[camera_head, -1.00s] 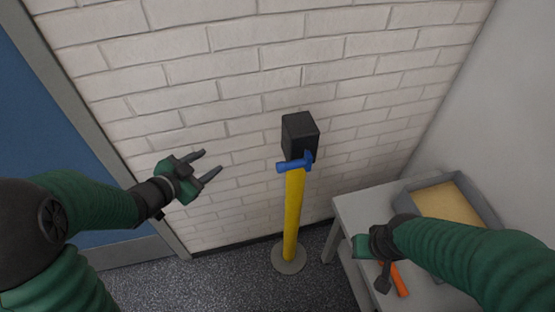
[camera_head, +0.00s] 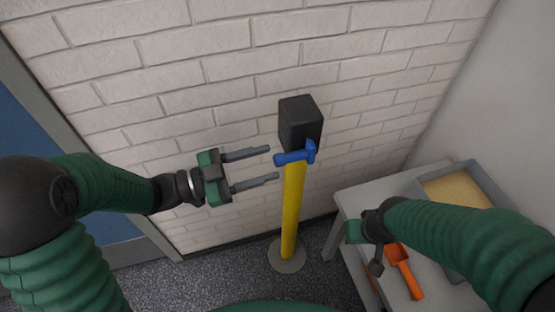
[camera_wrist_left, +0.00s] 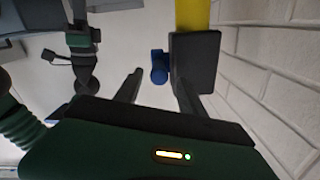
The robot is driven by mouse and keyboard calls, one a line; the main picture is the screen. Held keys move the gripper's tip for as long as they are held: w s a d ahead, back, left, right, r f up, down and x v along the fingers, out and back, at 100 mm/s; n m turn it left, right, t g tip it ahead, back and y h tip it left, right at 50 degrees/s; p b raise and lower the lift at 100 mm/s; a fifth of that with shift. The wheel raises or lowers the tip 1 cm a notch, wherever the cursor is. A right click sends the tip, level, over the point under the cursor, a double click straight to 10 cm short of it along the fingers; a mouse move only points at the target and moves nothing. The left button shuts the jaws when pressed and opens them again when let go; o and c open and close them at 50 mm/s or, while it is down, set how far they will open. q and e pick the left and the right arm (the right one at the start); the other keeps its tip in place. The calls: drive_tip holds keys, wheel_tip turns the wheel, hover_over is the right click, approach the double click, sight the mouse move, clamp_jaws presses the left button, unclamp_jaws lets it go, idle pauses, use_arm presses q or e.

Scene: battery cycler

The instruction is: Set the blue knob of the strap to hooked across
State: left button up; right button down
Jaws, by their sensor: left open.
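The blue knob (camera_head: 296,155) is a short T-shaped handle at the front of a black box (camera_head: 300,122) on top of a yellow post (camera_head: 292,210). In the left wrist view the blue knob (camera_wrist_left: 159,67) appears beside the black box (camera_wrist_left: 194,62), between the lines of my fingers. My left gripper (camera_head: 273,165) is open and empty just left of the knob, its two fingers pointing at it, apart from it in the head view. My right gripper (camera_head: 366,236) hangs over the grey table; its fingers are hard to make out. No strap band is visible.
A white brick wall (camera_head: 200,60) stands close behind the post. A grey table (camera_head: 350,200) at the right bears a grey tray (camera_head: 480,180) with tan contents and an orange scoop (camera_head: 404,270). A blue door (camera_head: 25,120) is at the left.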

sight(274, 161)
use_arm(q)
drive_tip(key=x, duration=0.4)
drive_tip(key=shift+s+a, duration=0.1)
clamp_jaws()
idle(1.3)
